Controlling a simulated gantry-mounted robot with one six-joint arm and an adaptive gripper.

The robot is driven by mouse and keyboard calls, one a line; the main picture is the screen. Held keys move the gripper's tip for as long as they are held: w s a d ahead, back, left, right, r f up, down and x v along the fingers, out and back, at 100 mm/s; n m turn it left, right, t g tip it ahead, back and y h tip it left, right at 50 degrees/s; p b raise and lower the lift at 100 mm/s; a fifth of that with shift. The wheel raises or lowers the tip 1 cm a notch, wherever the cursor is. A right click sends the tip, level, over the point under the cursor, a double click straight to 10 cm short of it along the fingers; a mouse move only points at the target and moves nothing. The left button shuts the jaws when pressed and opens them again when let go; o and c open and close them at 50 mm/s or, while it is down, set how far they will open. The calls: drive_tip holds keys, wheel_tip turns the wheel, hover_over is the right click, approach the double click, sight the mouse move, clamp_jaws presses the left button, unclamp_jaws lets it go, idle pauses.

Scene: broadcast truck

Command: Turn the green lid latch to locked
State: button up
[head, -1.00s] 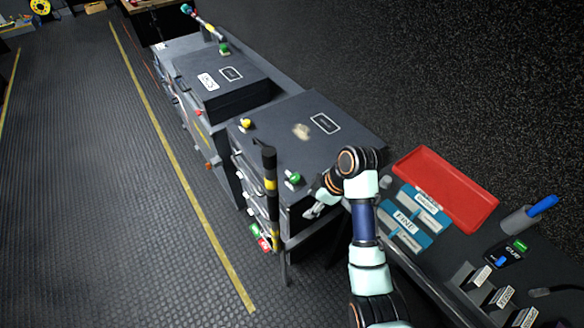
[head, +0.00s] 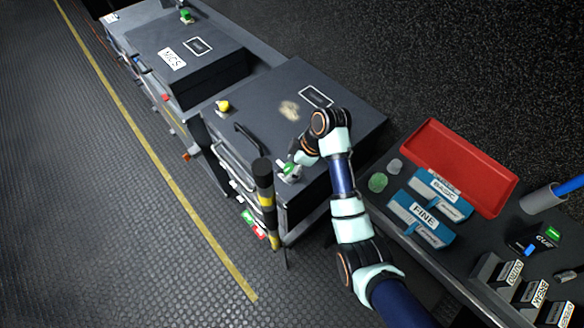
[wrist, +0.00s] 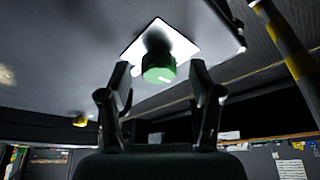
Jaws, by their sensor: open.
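The green lid latch (wrist: 158,68) is a round knob on a white square plate (wrist: 182,45), on the lid of the near dark case (head: 262,135). A short white mark shows on the knob's face. In the head view the latch (head: 289,169) is at the case's front corner, partly covered by my gripper (head: 292,163). In the wrist view my gripper (wrist: 160,82) is open, one finger on each side of the knob with gaps showing. I cannot tell the knob's locked or unlocked position.
A black and yellow striped post (head: 265,195) stands close to the latch corner. A yellow knob (head: 222,106) and a black handle (head: 250,140) are on the same lid. A MICS case (head: 220,65) with another green knob (head: 186,16) is behind. A red tray (head: 460,170) lies right.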

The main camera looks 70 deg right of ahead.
drive_tip(key=shift+w+f, duration=0.1)
drive_tip(key=shift+f, duration=0.05)
drive_tip(key=c, duration=1.1)
drive_tip(key=shift+c, duration=0.2)
drive_tip(key=shift+p, duration=0.45)
drive_tip(key=m+p, duration=0.1)
drive_tip(key=p, duration=0.1)
drive_tip(key=m+h+p, duration=0.1)
drive_tip(key=p, duration=0.1)
drive_tip(key=shift+a+r+m+p, duration=0.1)
drive_tip(key=shift+r+m+p, duration=0.2)
drive_tip(key=shift+r, duration=0.1)
drive_tip(key=m+h+p, duration=0.2)
drive_tip(key=m+p, duration=0.3)
drive_tip(key=p, duration=0.2)
drive_tip(key=shift+a, duration=0.15)
drive_tip(key=m+p, duration=0.2)
drive_tip(key=m+g+h+p, duration=0.1)
drive_tip(key=m, duration=0.2)
drive_tip(key=shift+w+a+f+p, duration=0.1)
drive_tip(key=shift+w+f+p, duration=0.1)
drive_tip(key=shift+p, duration=0.15)
drive_tip(key=shift+f+m+g+h+p, duration=0.1)
drive_tip(key=shift+m+g+h+p, duration=0.35)
drive_tip(key=shift+m, duration=0.8)
drive_tip(key=shift+f+m+g+h+p, duration=0.15)
drive_tip(key=shift+m+g+h, duration=0.3)
drive_tip(key=shift+m, duration=0.8)
